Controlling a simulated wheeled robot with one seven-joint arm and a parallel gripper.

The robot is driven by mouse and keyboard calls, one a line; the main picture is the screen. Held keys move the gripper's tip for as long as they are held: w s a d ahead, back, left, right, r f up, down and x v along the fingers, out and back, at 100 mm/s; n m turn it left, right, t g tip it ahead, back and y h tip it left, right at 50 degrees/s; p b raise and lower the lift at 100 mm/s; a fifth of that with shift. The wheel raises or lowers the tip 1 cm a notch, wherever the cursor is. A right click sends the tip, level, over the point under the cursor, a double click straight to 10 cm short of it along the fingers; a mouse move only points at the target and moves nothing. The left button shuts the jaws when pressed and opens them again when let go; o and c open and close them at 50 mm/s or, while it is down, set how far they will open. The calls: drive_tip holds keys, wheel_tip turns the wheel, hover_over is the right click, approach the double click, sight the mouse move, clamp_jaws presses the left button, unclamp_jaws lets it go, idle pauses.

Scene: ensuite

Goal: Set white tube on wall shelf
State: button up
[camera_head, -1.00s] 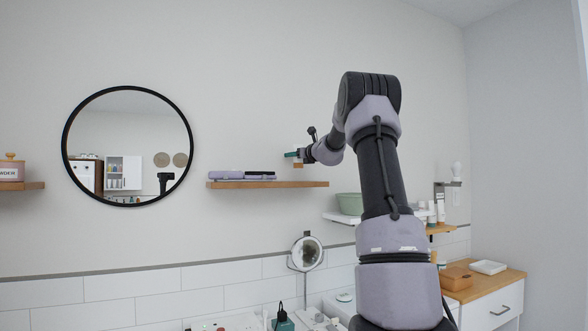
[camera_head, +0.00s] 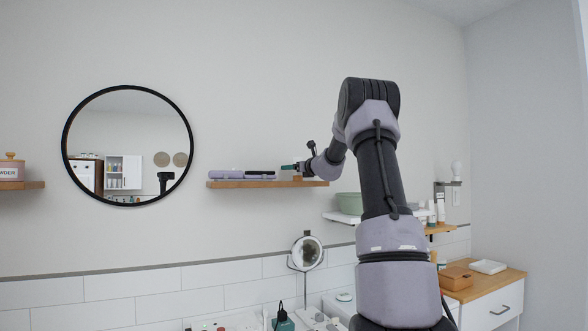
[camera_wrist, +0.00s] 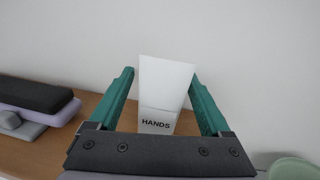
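The white tube (camera_wrist: 165,85), marked "HANDS", stands between the two green fingers of my gripper (camera_wrist: 162,78) in the wrist view. The fingers close in on its sides, and my gripper appears shut on it. The tube's lower end is hidden behind the gripper body. In the head view my gripper (camera_head: 290,168) is at the right end of the wooden wall shelf (camera_head: 240,184), just above its surface. The shelf also shows in the wrist view (camera_wrist: 60,145). Whether the tube touches the shelf is hard to tell.
A lilac and black item (camera_head: 228,174) lies on the shelf left of my gripper; it also shows in the wrist view (camera_wrist: 38,98).

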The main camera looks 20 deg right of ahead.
drive_tip(key=shift+r, duration=0.1)
drive_tip(key=shift+s, duration=0.15)
drive_tip(key=s+d, duration=0.2)
drive_tip(key=s, duration=0.9)
drive_tip(key=s+a+f+n+g+y, duration=0.1)
drive_tip(key=s+a+n+g+y, duration=0.15)
drive_tip(key=s+a+n, duration=0.7)
drive_tip(key=s+a+f+n+g+y, duration=0.15)
drive_tip(key=s+a+n+g, duration=0.35)
drive_tip(key=a, duration=0.7)
drive_tip(key=s+a+f+n+g+h, duration=0.1)
drive_tip(key=s+f+n, duration=0.2)
drive_tip(key=s+n, duration=0.2)
drive_tip(key=s+a+f+n+g+h, duration=0.1)
drive_tip(key=s+f+n, duration=0.3)
drive_tip(key=s, duration=0.8)
drive_tip(key=s+f+n+g+h, duration=0.1)
drive_tip(key=s+f+n, duration=0.3)
drive_tip(key=s, duration=0.5)
drive_tip(key=shift+a+f+n+h, duration=0.25)
drive_tip(key=shift+a+n+h, duration=0.15)
drive_tip(key=shift+n+h, duration=0.6)
